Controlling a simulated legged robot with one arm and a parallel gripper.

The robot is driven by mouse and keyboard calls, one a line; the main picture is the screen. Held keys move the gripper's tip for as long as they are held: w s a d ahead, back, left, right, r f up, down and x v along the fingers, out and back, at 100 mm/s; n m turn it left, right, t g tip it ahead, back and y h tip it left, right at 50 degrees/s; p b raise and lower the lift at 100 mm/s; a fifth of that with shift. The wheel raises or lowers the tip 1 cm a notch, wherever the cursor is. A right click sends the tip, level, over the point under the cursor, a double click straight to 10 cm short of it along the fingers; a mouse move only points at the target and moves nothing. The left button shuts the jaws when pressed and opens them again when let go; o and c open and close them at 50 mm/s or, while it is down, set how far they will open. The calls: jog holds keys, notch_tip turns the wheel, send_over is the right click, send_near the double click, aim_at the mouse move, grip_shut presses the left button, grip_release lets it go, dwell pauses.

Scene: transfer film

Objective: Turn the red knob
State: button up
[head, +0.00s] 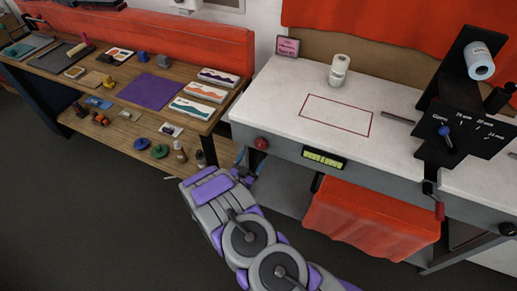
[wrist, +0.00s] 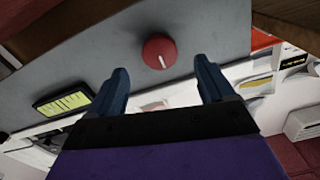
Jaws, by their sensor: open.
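The red knob (head: 261,143) is on the grey front panel of the white-topped bench, near its left end. In the wrist view the round red knob (wrist: 159,51) has a white pointer line and lies ahead, between the directions of my two fingers. My gripper (wrist: 162,88) is open and empty, with its blue fingers apart and short of the knob. In the head view my gripper (head: 247,170) is just below and left of the knob, partly hidden by my arm.
A yellow-green display (head: 324,158) is right of the knob. The white bench top (head: 285,90) holds a roll (head: 339,70) and a red-outlined rectangle. A wooden table (head: 215,118) with several items stands left. A red cloth (head: 370,222) hangs below the bench. Dark floor is clear at front left.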

aim_at(259, 147)
jog(key=b+x, duration=0.1)
jog(key=x, duration=0.6)
jog(key=shift+w+d, duration=0.1)
jog(key=shift+w, duration=0.1)
jog(key=c, duration=1)
jog(key=shift+o, duration=0.2)
